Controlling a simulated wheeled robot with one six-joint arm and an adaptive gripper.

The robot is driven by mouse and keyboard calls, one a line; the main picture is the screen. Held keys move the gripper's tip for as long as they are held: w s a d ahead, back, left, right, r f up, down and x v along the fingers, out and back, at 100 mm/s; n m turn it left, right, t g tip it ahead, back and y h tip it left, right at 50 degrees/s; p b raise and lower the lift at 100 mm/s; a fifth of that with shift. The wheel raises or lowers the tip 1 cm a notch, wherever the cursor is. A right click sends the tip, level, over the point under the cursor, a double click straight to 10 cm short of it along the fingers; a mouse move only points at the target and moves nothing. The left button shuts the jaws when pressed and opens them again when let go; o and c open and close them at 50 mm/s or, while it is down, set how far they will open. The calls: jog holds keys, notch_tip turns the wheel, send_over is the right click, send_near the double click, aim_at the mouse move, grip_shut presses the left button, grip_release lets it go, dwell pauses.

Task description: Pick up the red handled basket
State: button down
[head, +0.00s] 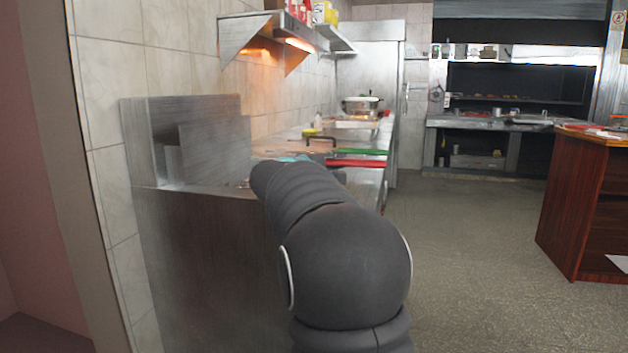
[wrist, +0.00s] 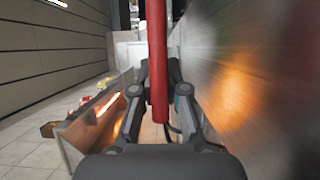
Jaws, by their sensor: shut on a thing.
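The red handle of the basket (wrist: 158,40) runs down the middle of the wrist view, between the two dark fingers of my gripper (wrist: 158,78). The fingers are shut on it, one on each side. In the head view the red handle (head: 357,163) lies level over the counter, its free end pointing right. The basket's wire part cannot be made out in either view. My dark arm hides most of my gripper in the head view. I cannot tell whether the basket is lifted or still rests on something.
A green handle (head: 360,152) lies just behind the red one. The steel counter (head: 345,178) runs back along the tiled wall, with a pot (head: 361,107) farther along. A steel hood (head: 262,32) hangs above. A wooden cabinet (head: 580,205) stands right; the floor (head: 470,235) between is clear.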

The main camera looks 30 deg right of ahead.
notch_tip(320, 180, up, 18)
jog(key=p, duration=0.2)
dwell(0.4)
notch_tip(320, 180, up, 7)
jog(key=shift+f, duration=0.2)
dwell(0.4)
jog(key=shift+s, duration=0.1)
